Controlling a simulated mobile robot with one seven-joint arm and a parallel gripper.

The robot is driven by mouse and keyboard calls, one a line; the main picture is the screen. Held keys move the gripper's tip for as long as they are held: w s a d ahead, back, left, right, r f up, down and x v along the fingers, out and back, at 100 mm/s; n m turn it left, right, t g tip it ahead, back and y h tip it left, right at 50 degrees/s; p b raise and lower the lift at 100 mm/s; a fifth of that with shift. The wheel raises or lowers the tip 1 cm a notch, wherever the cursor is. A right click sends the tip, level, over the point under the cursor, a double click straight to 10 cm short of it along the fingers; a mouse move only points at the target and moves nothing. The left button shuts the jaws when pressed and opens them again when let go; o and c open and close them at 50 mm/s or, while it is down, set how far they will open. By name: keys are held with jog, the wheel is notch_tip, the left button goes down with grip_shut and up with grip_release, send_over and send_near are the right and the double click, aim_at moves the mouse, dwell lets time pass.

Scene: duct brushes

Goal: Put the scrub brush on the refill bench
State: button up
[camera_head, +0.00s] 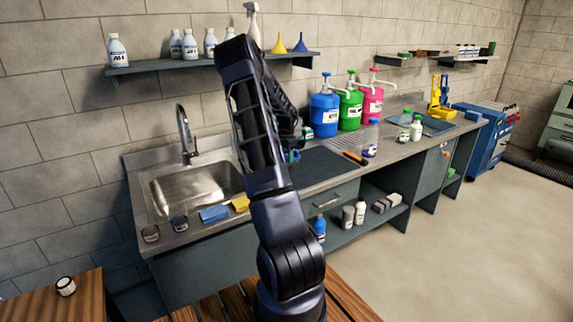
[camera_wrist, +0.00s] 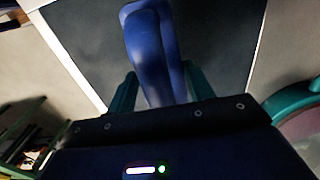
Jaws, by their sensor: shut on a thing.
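The refill bench (camera_head: 205,265) runs along the wall, with a metal top and a sink at its left end. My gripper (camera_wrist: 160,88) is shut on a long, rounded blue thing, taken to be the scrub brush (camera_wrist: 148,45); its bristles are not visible. In the wrist view it is held between the teal fingers, over a dark mat (camera_wrist: 205,35) with pale edges. In the head view my arm hides most of the gripper and the brush. I cannot tell whether the brush touches the mat.
Blue (camera_head: 323,115), green (camera_head: 350,110) and pink (camera_head: 372,104) pump jugs stand at the bench's back. An orange-handled tool (camera_head: 354,157), a clear bottle and white bottles are to the right. A sink (camera_head: 195,190), blue sponge (camera_head: 214,214) and yellow sponge (camera_head: 240,204) are left.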

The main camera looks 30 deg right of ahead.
jog(key=shift+f, duration=2.05)
jog(key=o, duration=1)
jog(key=shift+f, duration=0.1)
